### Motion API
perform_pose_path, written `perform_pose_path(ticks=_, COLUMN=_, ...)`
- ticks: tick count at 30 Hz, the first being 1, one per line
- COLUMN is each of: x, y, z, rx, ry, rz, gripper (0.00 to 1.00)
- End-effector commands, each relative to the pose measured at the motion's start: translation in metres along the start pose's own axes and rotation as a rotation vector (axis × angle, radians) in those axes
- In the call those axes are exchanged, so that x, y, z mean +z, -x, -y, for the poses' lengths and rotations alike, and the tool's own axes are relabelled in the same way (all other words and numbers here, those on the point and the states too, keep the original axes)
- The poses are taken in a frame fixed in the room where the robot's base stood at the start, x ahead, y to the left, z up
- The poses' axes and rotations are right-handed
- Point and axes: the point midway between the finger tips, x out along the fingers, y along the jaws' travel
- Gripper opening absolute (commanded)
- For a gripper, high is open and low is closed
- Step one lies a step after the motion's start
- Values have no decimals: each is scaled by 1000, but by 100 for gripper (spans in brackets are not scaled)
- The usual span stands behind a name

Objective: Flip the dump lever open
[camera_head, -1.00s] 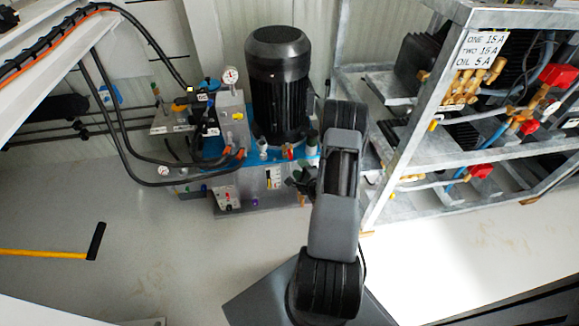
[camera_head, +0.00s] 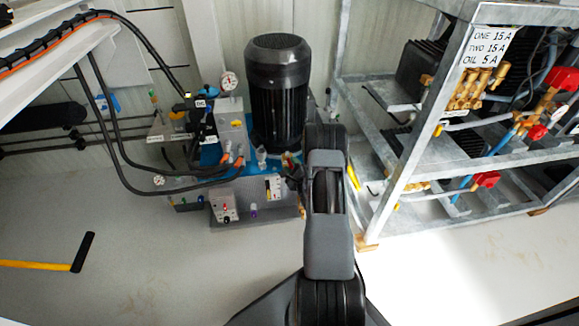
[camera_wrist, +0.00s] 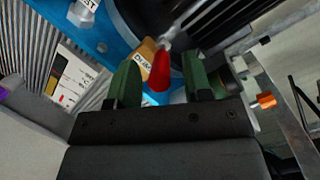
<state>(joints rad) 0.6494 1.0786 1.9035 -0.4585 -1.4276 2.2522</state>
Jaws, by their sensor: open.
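The dump lever (camera_wrist: 159,76) is red and shows in the wrist view, beside a brass-coloured block (camera_wrist: 145,56) with a partly readable "DUMP" label. My gripper (camera_wrist: 161,84) has two green fingers, spread apart, with the red lever between them in the picture. I cannot tell whether either finger touches it. In the head view, my arm covers most of the gripper and I cannot make out the lever there.
A black motor (camera_head: 278,90) stands on the blue-topped hydraulic unit (camera_head: 208,157), with hoses and a gauge (camera_head: 229,81) at its left. A metal rack (camera_head: 425,160) stands close at the right. A yellow-handled tool (camera_head: 45,266) lies at the lower left. Nearby floor is clear.

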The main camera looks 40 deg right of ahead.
Motion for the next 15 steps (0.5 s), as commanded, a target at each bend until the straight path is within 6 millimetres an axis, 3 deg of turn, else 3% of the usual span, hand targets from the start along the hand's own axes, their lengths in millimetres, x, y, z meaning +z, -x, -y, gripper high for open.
perform_pose_path(ticks=6, x=0, y=-14, z=0, rx=-1, ry=-1, rz=1, gripper=45)
perform_pose_path(ticks=15, x=0, y=-16, z=0, rx=0, ry=-1, rz=0, gripper=45)
